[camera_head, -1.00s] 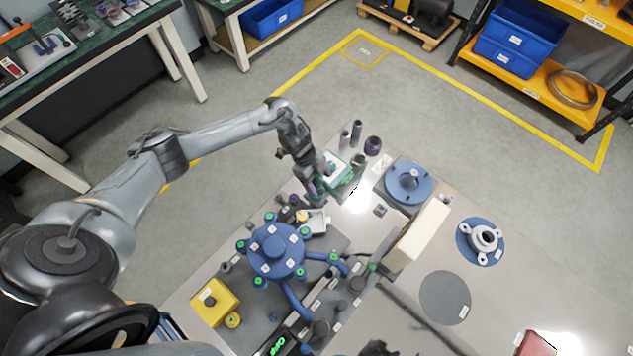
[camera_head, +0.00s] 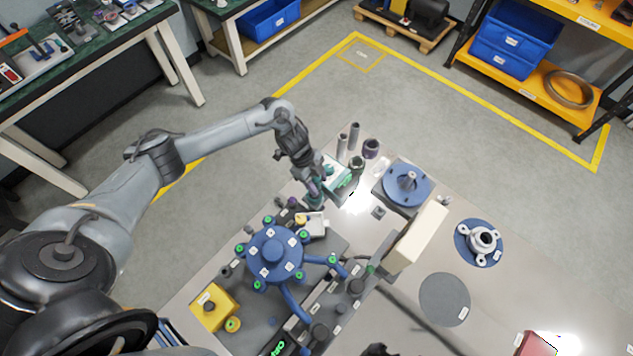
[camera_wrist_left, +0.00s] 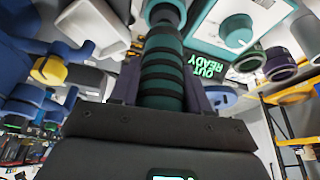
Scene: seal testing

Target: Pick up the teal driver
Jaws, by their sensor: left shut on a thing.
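The teal driver has a ribbed teal-and-black handle (camera_wrist_left: 163,75), which fills the gap between my left gripper's fingers in the left wrist view. My left gripper (camera_head: 313,187) is shut on it, at the far left corner of the table. In the head view the driver (camera_head: 316,200) is a small teal piece at the fingertips, mostly hidden by them. I cannot tell whether its lower end touches the table. A dark shape at the bottom edge of the head view may be part of my right gripper (camera_head: 378,349); its fingers cannot be made out.
A teal-framed tester (camera_head: 338,178) stands just right of the left gripper; its green-lit display shows in the wrist view. Behind it are grey cylinders (camera_head: 348,140). Nearer are a small white tray (camera_head: 316,226) and a blue round fixture (camera_head: 275,253) with several arms.

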